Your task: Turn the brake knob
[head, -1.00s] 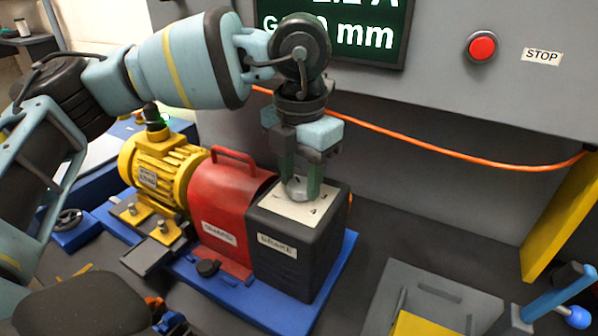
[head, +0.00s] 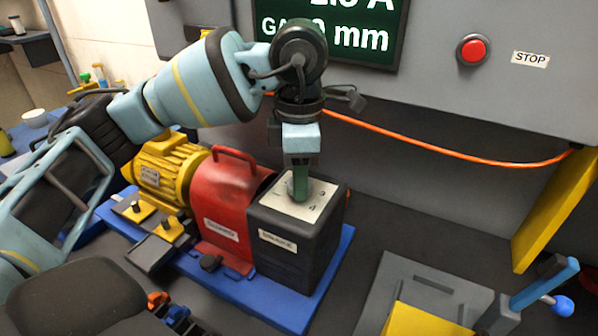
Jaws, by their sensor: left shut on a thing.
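The brake is a black box (head: 285,262) with a "BRAKE" label on its front and a light dial plate (head: 318,200) on top. My left gripper (head: 300,190) points straight down over the plate and is shut on the brake knob, which its fingers mostly hide. The gripper is seen edge-on, one finger in front of the other. The display (head: 350,30) above reads a value in A and a gap in mm, partly covered by my left arm. My right gripper does not show.
The red guard (head: 222,195) and yellow motor (head: 168,172) stand left of the brake on a blue base (head: 318,300). A red stop button (head: 473,50) is on the grey panel. An orange cable (head: 430,152) runs behind. A grey plate with a yellow block (head: 425,322) lies at right.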

